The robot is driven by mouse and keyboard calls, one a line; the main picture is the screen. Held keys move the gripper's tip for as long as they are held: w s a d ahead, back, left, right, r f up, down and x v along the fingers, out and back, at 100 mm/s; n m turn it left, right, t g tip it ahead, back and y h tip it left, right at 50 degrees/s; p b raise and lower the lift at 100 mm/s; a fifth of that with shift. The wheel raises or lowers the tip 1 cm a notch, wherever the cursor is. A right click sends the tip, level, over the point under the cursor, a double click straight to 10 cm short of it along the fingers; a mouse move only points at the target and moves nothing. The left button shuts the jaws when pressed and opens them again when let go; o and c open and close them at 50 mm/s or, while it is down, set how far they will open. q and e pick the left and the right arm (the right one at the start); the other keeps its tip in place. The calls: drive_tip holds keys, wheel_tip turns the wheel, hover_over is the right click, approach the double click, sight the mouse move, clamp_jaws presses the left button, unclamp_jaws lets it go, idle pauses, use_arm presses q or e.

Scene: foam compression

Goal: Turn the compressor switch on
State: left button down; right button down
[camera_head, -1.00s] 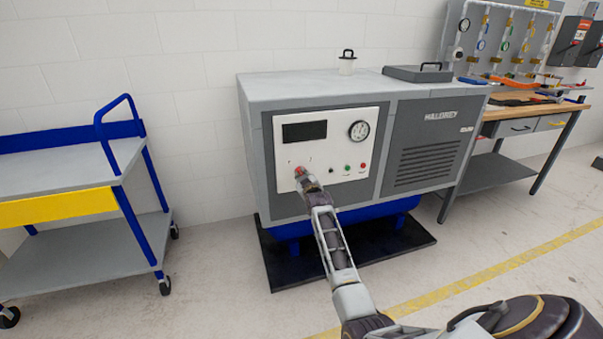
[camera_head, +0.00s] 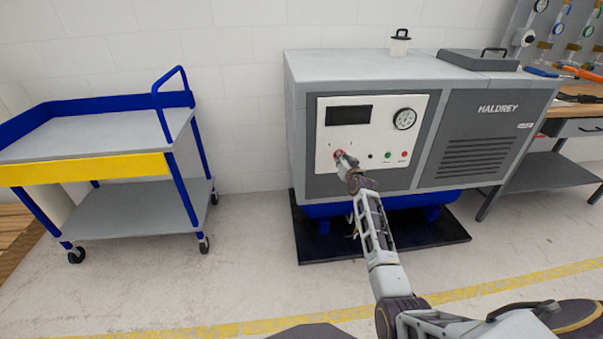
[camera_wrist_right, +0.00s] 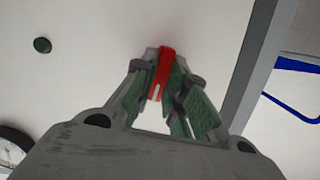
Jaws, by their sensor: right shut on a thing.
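The compressor (camera_head: 318,120) is a grey cabinet with a white control panel (camera_head: 378,112) on its front left. Its red switch (camera_head: 339,154) sits at the lower left of the panel, partly hidden by my gripper in the head view. In the right wrist view the red switch (camera_wrist_right: 163,68) shows a white mark and stands between the fingers. My right gripper (camera_head: 346,160) is shut on the switch, its green-padded fingers (camera_wrist_right: 162,80) on either side of it. My left gripper is not in view.
The panel also holds a dark display (camera_head: 348,114), a gauge (camera_head: 404,119) and small green (camera_head: 388,155) and red buttons. A blue cart (camera_head: 120,130) with a yellow drawer stands at left. A workbench (camera_head: 570,140) stands at right. The floor between cart and compressor is clear.

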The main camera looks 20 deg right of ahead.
drive_tip(key=m, duration=0.2)
drive_tip(key=m+y+b, duration=0.1)
drive_tip(key=m, duration=0.1)
drive_tip(key=shift+f, duration=0.4)
drive_tip(key=c, duration=1.9)
unclamp_jaws()
drive_tip(key=shift+m, duration=0.5)
drive_tip(key=o, duration=1.5)
drive_tip(key=shift+r, duration=0.3)
drive_tip(key=shift+c, duration=0.2)
drive_tip(key=shift+s, duration=0.1)
drive_tip(key=f+p+v, duration=0.1)
drive_tip(key=p+v, duration=0.3)
drive_tip(key=v, duration=0.2)
drive_tip(key=shift+s+a, duration=0.35)
drive_tip(key=shift+s, duration=0.05)
